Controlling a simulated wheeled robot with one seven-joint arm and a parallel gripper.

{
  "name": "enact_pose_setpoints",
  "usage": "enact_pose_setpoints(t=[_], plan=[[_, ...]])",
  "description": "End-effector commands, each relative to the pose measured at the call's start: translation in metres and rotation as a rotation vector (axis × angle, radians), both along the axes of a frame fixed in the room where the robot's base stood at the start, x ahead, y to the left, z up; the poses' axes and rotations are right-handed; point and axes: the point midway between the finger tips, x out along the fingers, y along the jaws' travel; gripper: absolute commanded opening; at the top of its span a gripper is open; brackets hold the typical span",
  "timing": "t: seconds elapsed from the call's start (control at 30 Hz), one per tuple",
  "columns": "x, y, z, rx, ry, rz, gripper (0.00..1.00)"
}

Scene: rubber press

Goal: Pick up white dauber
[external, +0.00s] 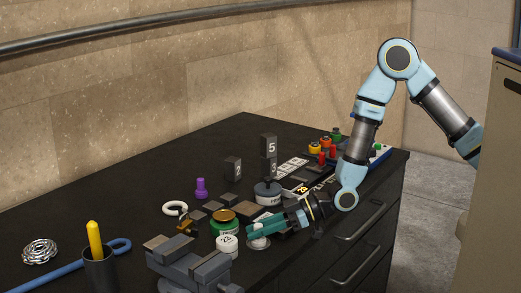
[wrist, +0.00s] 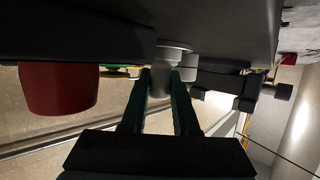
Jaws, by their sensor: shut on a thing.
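My gripper (external: 249,229) reaches in low over the black worktop from the right, its teal fingers pointing left. In the wrist view, my gripper (wrist: 160,88) has its two fingers on either side of a pale upright piece. This is the white dauber (wrist: 172,55), with a wider round disc at one end and a narrower body between the fingertips. In the external view, the dauber (external: 259,244) shows as a pale round shape just under the fingers, partly hidden by them. I cannot tell whether it touches the worktop.
A white jar marked 23 (external: 227,246) and a green jar with a gold lid (external: 224,222) stand close left of my fingers. A grey vise (external: 190,266) is at the front left. A grey-lidded jar (external: 267,193) is behind. A red round thing (wrist: 58,88) shows in the wrist view.

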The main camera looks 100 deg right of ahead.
Motion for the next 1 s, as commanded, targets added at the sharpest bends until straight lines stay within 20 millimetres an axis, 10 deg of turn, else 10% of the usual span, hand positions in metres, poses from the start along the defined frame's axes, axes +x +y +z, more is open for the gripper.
enact_pose_setpoints(t=[0.17,1.0], plan=[[0.0,0.0,0.0,0.0,0.0,0.0,0.0],[0.0,-0.001,0.032,-0.005,-0.005,0.001,0.0]])
